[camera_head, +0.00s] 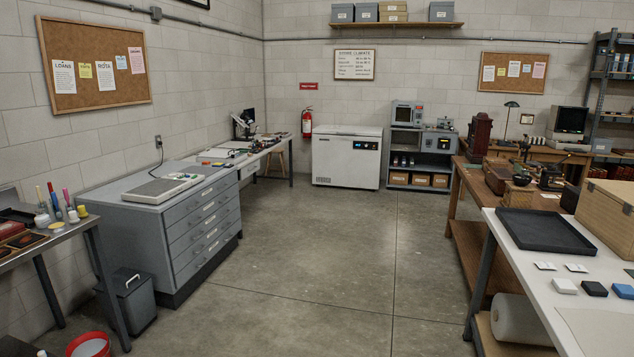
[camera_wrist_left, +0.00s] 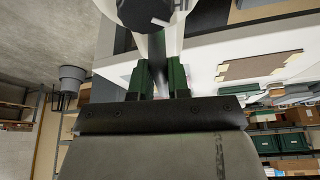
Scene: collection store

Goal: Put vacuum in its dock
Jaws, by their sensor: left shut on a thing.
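My left gripper (camera_wrist_left: 158,80) shows in the left wrist view, its two green-tipped fingers shut on a white and black thing. This is likely the vacuum (camera_wrist_left: 146,12), with a dark round part and light lettering at the top edge. Most of the vacuum is cut off by the frame. No dock can be made out in either view. Neither gripper shows in the head view, and my right gripper is not seen.
A grey drawer cabinet (camera_head: 196,235) stands at left, with a bin (camera_head: 130,300) and red bucket (camera_head: 88,346) near it. A white table with a black tray (camera_head: 545,232) stands at right. The middle floor (camera_head: 310,255) is clear.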

